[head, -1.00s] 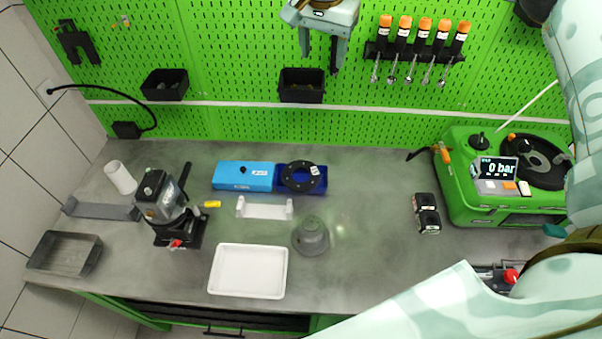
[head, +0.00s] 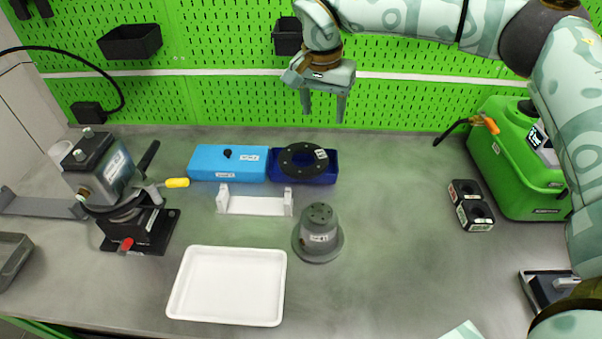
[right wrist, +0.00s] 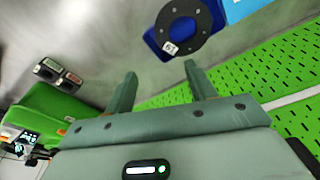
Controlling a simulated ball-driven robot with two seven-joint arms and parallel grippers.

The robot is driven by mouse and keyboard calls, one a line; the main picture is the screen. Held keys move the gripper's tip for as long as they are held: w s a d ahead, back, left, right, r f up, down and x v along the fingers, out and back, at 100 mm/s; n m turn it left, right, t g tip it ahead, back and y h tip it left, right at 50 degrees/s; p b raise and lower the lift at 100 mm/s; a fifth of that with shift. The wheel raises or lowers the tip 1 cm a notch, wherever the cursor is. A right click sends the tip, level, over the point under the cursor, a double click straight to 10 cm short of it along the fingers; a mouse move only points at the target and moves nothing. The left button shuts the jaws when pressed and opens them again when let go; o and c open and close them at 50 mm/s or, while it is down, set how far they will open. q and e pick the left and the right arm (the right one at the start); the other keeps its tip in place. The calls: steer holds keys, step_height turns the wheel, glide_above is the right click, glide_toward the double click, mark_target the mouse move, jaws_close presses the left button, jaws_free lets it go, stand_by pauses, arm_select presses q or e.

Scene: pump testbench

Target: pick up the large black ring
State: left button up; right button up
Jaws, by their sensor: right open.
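The large black ring (head: 290,168) is flat with small holes around it and a white label. It lies on a dark blue box (head: 331,169) near the back of the bench. It also shows in the right wrist view (right wrist: 198,15), ahead of the fingers and apart from them. My right gripper (head: 324,118) is open and empty, fingers pointing down, above and slightly to the right of the ring, in front of the pegboard. Its two fingers also show in the right wrist view (right wrist: 160,80). My left gripper is not in view.
A light blue box (head: 206,164) adjoins the dark blue box on the left. A white holder (head: 258,206), a grey flanged part (head: 319,238) and a white tray (head: 228,286) stand in front. A pump device (head: 108,178) is at left, a green unit (head: 508,168) at right. The bench right of the ring is clear.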

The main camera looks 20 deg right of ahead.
steer(key=b, duration=0.2)
glide_above(321, 163)
steer(key=s, duration=0.1)
steer(key=f, duration=1)
steer(key=shift+s+a+f, duration=0.1)
steer(key=shift+a+f, duration=0.15)
steer(key=shift+f, duration=0.15)
steer(key=f, duration=0.1)
steer(key=f+b, duration=0.1)
steer(key=f, duration=0.1)
steer(key=w+f+b, duration=0.1)
steer(key=f, duration=0.1)
steer(key=shift+f, duration=0.2)
steer(key=shift+s+r, duration=0.1)
steer(key=shift+r, duration=0.05)
steer(key=shift+c, duration=0.5)
jaws_close()
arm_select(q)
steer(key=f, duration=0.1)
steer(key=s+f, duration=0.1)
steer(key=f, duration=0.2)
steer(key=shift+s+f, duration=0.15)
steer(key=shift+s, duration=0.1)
arm_select(e)
steer(key=shift+r, duration=0.1)
